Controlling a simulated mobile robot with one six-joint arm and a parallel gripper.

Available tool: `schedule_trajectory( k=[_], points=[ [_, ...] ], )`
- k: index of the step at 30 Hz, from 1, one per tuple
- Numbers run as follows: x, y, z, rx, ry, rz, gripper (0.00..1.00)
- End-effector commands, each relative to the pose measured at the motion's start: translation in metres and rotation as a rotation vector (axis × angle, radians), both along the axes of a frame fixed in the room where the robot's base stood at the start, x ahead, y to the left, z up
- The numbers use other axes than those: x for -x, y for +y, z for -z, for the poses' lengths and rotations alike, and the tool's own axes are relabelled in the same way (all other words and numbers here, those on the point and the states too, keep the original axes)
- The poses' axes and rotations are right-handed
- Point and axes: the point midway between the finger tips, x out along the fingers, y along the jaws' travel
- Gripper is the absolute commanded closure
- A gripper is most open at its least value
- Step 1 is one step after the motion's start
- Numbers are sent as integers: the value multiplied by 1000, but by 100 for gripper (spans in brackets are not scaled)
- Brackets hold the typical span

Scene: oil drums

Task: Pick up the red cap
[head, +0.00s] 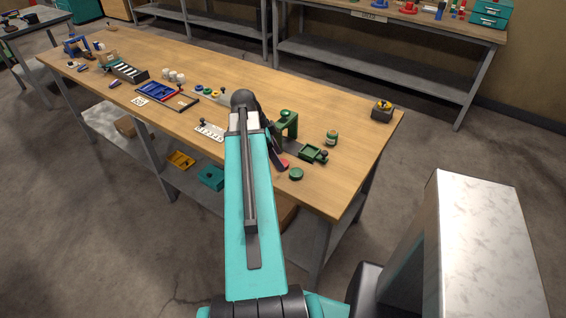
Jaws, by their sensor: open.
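A small red piece that looks like the red cap (283,165) is on the wooden workbench (350,130), just right of my arm and partly hidden. My gripper (276,156) is dark and small in this view, pointing down close above the red piece. Its jaws are open, and the arm hides part of them. I cannot tell whether the gripper touches the red piece.
A green cap (296,174) lies just right of the red piece. A green stand (286,124), a green box-like part (313,154) and a jar (331,138) are close behind. A white holed plate (209,132) lies left. The bench's right front is clear.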

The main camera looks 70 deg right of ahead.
Motion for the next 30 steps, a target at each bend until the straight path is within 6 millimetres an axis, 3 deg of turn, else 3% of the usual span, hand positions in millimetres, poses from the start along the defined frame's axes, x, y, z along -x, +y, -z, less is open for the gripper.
schedule_trajectory(
  k=[9, 26, 30],
  points=[
    [7, -4, 17, 1, -1, 1, 42],
    [7, -4, 18, 1, -1, 1, 42],
    [7, -4, 18, 1, -1, 1, 64]
  ],
)
